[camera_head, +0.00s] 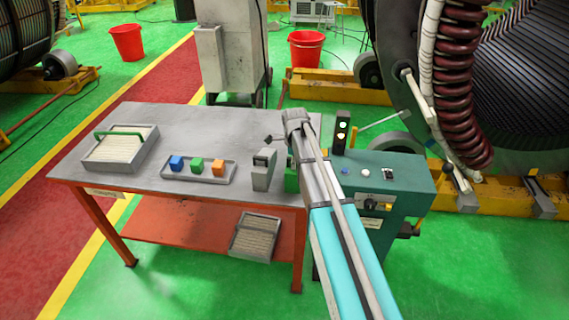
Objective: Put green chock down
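A green block (197,165), which looks like the green chock, sits in a shallow grey tray (186,177) on the table, between a blue block (177,163) and an orange block (218,168). Another bright green piece (291,180) shows at the table's right edge, partly hidden by my arm; I cannot tell what it is. My arm reaches in from the lower right, and its wrist is above the table's right end. A small dark part (268,139) juts left of the wrist, perhaps of my gripper. The fingers are not clearly visible.
A grey box (264,169) stands on the table (122,186) beside my arm. A larger tray with a green handle (119,147) is at the left. A teal control cabinet (390,181) with a signal light (342,132) stands right. The table's middle back is clear.

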